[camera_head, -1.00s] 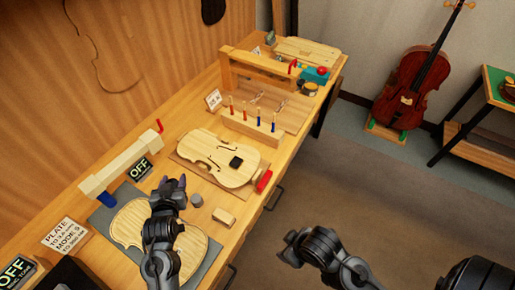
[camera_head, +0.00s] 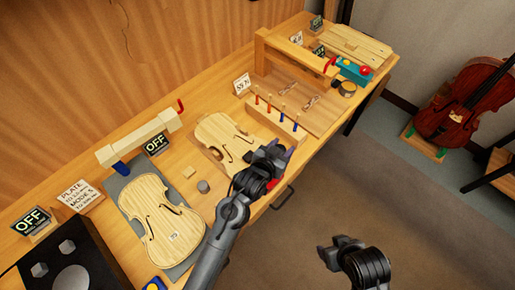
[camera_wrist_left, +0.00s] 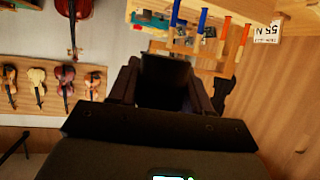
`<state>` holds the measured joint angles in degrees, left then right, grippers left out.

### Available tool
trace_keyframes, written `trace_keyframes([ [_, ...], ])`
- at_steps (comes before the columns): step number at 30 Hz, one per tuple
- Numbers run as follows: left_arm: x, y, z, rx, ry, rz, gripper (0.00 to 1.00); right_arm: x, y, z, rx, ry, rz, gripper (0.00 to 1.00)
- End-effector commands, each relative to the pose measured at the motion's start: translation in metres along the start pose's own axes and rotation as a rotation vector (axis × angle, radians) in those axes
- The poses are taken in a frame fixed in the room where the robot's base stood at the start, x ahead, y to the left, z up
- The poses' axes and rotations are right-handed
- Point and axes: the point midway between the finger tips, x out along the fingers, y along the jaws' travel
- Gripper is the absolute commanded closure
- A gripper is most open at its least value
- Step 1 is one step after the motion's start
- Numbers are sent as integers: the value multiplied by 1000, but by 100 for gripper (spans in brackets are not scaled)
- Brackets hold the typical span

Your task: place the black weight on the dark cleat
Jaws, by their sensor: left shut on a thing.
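My left gripper (camera_head: 281,152) is over the right edge of the pale violin plate (camera_head: 216,132) in the head view. In the left wrist view it is shut on the black weight (camera_wrist_left: 164,76), a dark block between the fingers. The gripper hides the weight in the head view. I cannot pick out the dark cleat with certainty; the arm covers part of the plate. My right gripper (camera_head: 340,245) is over the floor to the right of the bench, and its jaws are not clear.
A peg rack (camera_head: 278,122) with several red and blue pegs stands just beyond the plate. A second violin plate (camera_head: 165,225) lies on a grey mat, with a grey cylinder (camera_head: 203,187) near it. A wooden bridge-like frame (camera_head: 290,50) stands farther back.

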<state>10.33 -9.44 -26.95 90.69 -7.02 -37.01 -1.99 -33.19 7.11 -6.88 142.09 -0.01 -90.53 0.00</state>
Motion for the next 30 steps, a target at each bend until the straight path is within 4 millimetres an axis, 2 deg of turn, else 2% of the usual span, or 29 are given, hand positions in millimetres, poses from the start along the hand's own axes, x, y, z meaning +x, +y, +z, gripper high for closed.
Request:
trace_keyframes([
  [5, 4, -18, 8, 1, 1, -4, 100, -1, -1, 0, 4, 0, -4, 38],
  [18, 25, -98, 51, 0, 2, -2, 100, -2, -2, 0, 7, 0, -6, 38],
  [24, 29, -114, 60, 1, 3, -1, 100, -1, -2, 0, 6, 0, -5, 38],
  [30, 33, -116, 70, 0, 1, 0, 100, 0, 0, 0, 1, -1, -1, 38],
])
